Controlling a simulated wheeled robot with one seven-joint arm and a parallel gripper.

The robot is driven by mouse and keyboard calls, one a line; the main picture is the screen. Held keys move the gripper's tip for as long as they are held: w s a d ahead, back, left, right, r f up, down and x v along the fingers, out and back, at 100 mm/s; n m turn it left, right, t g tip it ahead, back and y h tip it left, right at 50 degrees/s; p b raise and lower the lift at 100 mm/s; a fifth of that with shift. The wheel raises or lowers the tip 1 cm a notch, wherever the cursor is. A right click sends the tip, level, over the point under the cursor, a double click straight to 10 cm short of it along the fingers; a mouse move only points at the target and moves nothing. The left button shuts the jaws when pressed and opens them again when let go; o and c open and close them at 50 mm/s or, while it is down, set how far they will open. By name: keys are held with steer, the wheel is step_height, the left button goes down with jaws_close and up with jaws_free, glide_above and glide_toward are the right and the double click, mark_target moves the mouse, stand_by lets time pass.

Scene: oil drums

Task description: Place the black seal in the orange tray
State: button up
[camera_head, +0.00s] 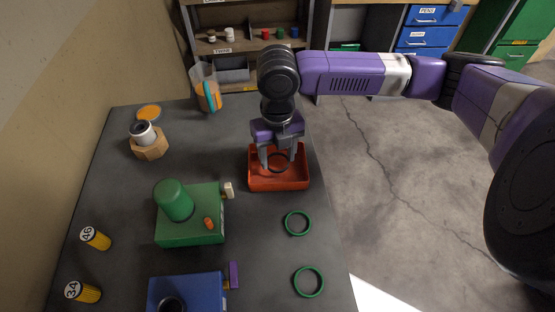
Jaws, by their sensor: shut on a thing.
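The orange tray (279,183) stands on the dark table near its right edge, toward the back. My gripper (280,160) points down over the inside of the tray. It is shut on the black seal (279,168), a dark ring that shows between and below the fingers. The fingers partly cover the seal. I cannot tell whether the seal touches the tray's floor.
Two green rings (298,223) (309,281) lie in front of the tray. A green block (190,228) and a blue block (188,292) stand left of them. Yellow cylinders (95,238) lie at the left. A clear container (206,90) stands behind.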

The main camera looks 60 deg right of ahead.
steer(key=shift+f, duration=1.25)
steer(key=shift+f, duration=0.15)
steer(key=o, duration=1.3)
step_height(320, 180, up, 12)
steer(key=shift+r+b, duration=0.2)
steer(key=shift+b, duration=0.2)
